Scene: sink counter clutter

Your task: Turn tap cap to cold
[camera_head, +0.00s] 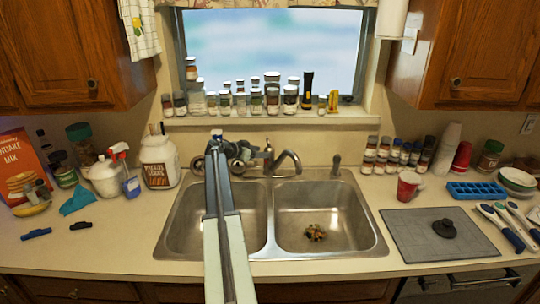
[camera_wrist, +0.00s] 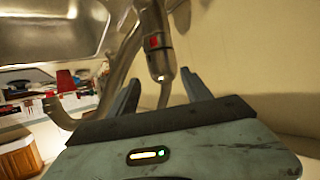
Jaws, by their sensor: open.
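The metal tap (camera_head: 290,157) stands behind the divided sink, and its curved spout reaches over the right basin. In the wrist view the tap cap (camera_wrist: 154,38) is a metal cylinder with a red mark facing the camera; no blue mark shows. The spout (camera_wrist: 92,112) curves down at the left. My gripper (camera_head: 253,153) is just left of the tap in the head view, partly hidden by my arm. In the wrist view my gripper (camera_wrist: 160,80) is open, with its two fingers apart on either side of the tap body. Contact cannot be told.
The sink (camera_head: 180,232) has dark scraps (camera_head: 314,233) in its right basin. Spice jars (camera_head: 257,101) and a torch (camera_head: 308,90) line the window sill behind. A labelled white jug (camera_head: 159,160) stands left of my arm. A small black fixture (camera_head: 336,166) is right of the tap.

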